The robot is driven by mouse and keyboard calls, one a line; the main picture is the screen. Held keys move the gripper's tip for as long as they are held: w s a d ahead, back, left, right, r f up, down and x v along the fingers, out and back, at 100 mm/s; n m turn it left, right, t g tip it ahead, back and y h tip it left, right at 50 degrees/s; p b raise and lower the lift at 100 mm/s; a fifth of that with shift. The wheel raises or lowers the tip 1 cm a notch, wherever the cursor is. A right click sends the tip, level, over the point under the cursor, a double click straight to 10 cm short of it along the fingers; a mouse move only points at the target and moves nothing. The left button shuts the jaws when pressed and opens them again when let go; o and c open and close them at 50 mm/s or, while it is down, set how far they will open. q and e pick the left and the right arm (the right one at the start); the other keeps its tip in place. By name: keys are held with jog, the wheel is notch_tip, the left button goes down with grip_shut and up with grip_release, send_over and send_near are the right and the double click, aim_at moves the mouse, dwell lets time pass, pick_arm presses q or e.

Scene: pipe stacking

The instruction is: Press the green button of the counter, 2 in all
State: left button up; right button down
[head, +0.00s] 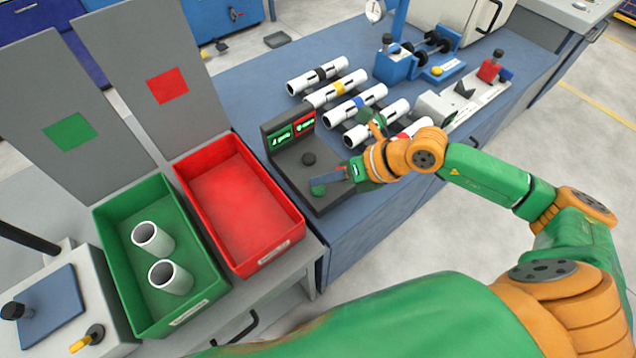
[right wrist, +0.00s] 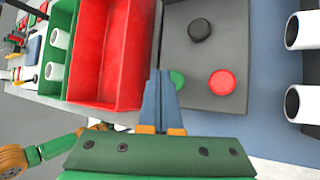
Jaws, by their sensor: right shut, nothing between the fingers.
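The counter is a dark grey box (head: 292,175) on the blue table, with a green display (head: 281,139) and a red display (head: 304,125) whose digits I cannot read surely. Its green button (head: 318,190) is at the front; the right wrist view shows that button (right wrist: 178,78), the red button (right wrist: 221,82) and a black knob (right wrist: 200,30). My right gripper (head: 324,180) is shut and empty, its tips right by the green button. In the right wrist view the tips (right wrist: 159,73) overlap its left side. I cannot tell whether they touch it. My left gripper is not seen.
A red bin (head: 293,232) is empty left of the counter. A green bin (head: 125,291) holds two white pipes (head: 170,277). Several white pipes (head: 318,75) lie on a rack behind my right gripper, near blue fixtures (head: 396,68).

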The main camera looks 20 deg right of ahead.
aim_at(323, 190)
notch_tip(323, 190, up, 5)
jog(key=p, duration=0.4)
jog(key=shift+r, duration=0.1)
dwell(0.7)
